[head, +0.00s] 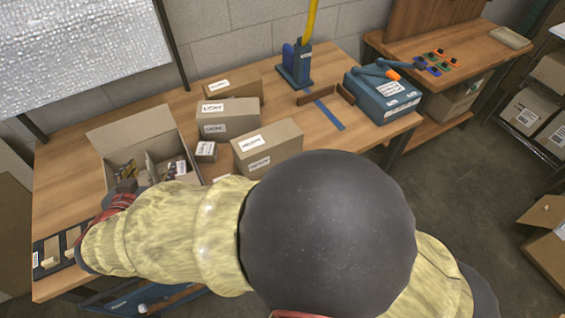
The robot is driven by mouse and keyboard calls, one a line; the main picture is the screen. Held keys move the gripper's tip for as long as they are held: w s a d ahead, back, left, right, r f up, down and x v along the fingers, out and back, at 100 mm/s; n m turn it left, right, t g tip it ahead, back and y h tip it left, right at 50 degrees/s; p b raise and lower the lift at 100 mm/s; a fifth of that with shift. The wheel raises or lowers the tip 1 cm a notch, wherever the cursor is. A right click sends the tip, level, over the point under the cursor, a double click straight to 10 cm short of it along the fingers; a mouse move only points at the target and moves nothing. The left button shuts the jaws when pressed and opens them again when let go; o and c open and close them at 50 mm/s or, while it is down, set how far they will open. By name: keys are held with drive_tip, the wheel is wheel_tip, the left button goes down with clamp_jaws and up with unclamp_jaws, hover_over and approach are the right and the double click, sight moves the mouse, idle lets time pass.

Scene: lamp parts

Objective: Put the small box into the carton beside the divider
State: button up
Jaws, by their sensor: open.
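The open carton (174,126) stands on the left of the wooden table with its flaps spread. An upright cardboard divider (151,170) shows inside it, with small dark and brown parts around it. A small box (205,152) with a white label stands on the table just right of the carton, apart from it. A small dark brown block (127,186) shows at the carton's front, by a red plaid cuff; I cannot tell whether it is held. My gripper cannot be made out in this view.
A yellow padded sleeve (170,222) and dark round head shape (328,222) hide the table's front. Larger boxes (268,148) stand right of the small box. A blue box (385,97) and lamp stand (296,65) are farther right. A slotted tray (52,254) lies front left.

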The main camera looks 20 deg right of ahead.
drive_tip(key=d+r+g+h, duration=0.1)
drive_tip(key=d+r+g, duration=0.1)
drive_tip(key=d, duration=1)
drive_tip(key=d+r+g+h, duration=0.2)
drive_tip(key=d+r+g, duration=0.1)
drive_tip(key=d, duration=0.9)
drive_tip(key=s+d+r+n+g+y, duration=0.1)
drive_tip(key=s+d+y, duration=0.3)
drive_tip(key=s+d, duration=1.1)
drive_tip(key=s+r+n, duration=0.1)
drive_tip(key=s, duration=0.2)
drive_tip(key=shift+s+r+g+y, duration=0.15)
drive_tip(key=shift+r+g+y, duration=0.05)
drive_tip(key=shift+g+y, duration=0.2)
